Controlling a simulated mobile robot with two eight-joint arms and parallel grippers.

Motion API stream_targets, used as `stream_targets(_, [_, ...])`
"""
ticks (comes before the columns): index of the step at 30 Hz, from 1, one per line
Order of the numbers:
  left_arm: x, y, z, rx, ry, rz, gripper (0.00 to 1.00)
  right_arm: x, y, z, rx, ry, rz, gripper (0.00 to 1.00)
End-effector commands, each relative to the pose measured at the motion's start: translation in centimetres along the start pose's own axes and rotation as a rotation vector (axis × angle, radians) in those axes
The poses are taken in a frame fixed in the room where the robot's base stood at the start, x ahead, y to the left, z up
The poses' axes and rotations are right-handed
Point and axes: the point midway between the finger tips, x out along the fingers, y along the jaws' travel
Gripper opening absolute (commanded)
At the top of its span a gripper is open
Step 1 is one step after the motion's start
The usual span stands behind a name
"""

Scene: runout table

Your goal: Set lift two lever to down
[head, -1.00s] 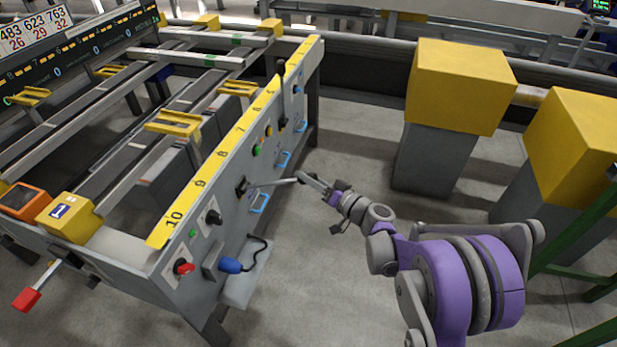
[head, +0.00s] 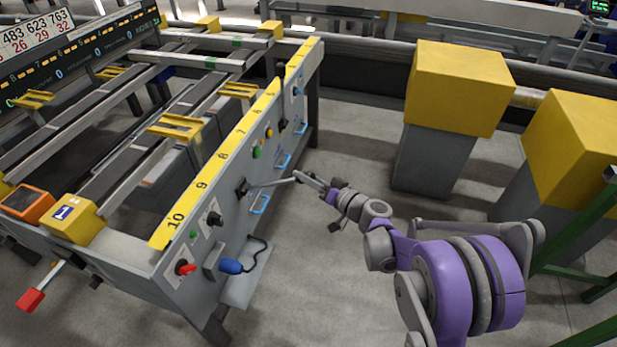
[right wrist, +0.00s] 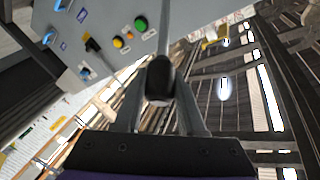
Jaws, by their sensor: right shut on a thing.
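A lever with a grey rod (head: 268,183) sticks out nearly level from a black pivot (head: 242,187) on the side panel of the runout table (head: 222,180). My right gripper (head: 303,178) is at its outer end. In the right wrist view the lever's black knob (right wrist: 160,80) sits between the two fingers of my right gripper (right wrist: 160,100), which is shut on it. A second lever with a black knob (head: 281,69) stands upright farther along the panel. I cannot read which lever carries which label. My left gripper is not in view.
Green and yellow buttons (head: 257,152), blue handles (head: 260,204), a red switch (head: 184,268) and a blue plug (head: 230,266) are on the panel. Yellow-topped grey blocks (head: 458,88) stand to the right. Bare floor (head: 320,270) lies between the panel and my arm.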

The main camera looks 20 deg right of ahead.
Motion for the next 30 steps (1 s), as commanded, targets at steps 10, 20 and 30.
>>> stream_targets(10, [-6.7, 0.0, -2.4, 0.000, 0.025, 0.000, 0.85, 3.1, -5.1, -3.8, -0.110, -0.174, 0.136, 0.00])
stream_targets(20, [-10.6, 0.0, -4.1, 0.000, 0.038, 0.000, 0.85, 8.0, -9.4, -5.5, -0.233, -0.382, 0.303, 0.00])
stream_targets(30, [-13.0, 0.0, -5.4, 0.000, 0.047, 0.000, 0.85, 13.3, -12.7, -5.8, -0.346, -0.572, 0.454, 0.00])
